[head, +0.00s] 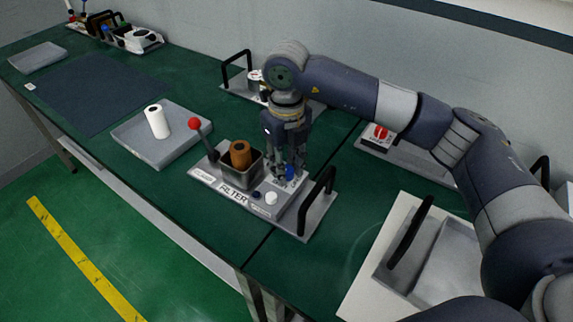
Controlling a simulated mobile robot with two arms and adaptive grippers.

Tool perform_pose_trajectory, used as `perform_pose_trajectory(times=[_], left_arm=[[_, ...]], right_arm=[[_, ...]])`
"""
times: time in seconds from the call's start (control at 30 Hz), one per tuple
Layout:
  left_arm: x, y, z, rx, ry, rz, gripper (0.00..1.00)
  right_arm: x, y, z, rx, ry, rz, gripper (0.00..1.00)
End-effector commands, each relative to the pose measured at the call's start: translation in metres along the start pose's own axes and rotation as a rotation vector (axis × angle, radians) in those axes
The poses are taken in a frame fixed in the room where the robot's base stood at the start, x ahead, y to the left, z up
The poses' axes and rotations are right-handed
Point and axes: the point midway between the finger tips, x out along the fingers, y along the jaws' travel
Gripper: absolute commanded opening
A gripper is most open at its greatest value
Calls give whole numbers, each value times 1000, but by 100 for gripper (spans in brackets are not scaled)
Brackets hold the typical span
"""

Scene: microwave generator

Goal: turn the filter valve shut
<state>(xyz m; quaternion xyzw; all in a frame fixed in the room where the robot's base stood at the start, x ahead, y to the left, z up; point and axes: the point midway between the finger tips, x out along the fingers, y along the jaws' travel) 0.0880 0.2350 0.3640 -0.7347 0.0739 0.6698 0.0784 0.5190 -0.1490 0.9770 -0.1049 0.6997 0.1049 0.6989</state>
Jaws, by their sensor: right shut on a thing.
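The filter unit (312,218) is a grey plate on the green table with a "FILTER" label on its front. It carries a metal box with a brown cylinder (240,153), a red-balled lever (194,123), a white knob (271,198) and a black handle. A blue valve knob (291,171) shows at the unit's right part, partly hidden by my right gripper. My right gripper (285,172) points down over the unit and is shut on the blue knob; its fingertips are partly hard to make out. My left gripper is not in view.
A grey tray (180,152) with a white cylinder (156,121) stands left of the unit. A dark mat (95,90) lies farther left. Another handled unit (237,80) stands behind, and a unit with a red knob (380,132) lies right, beneath my arm. A white board with a grey tray is front right.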

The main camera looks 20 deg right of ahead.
Motion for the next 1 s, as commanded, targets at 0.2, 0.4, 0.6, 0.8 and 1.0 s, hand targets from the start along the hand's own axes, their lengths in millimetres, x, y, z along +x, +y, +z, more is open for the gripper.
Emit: perform_pose_trajectory(times=[0.2,0.4,0.6,0.8,1.0], left_arm=[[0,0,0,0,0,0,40],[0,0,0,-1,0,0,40],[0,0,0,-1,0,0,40],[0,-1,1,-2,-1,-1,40],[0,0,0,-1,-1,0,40]], right_arm=[[-1,0,1,3,-2,0,3],[-1,0,1,2,-2,0,48],[0,0,0,1,-1,0,48],[-10,0,1,1,-4,0,48],[-48,0,2,1,-7,-1,48]])
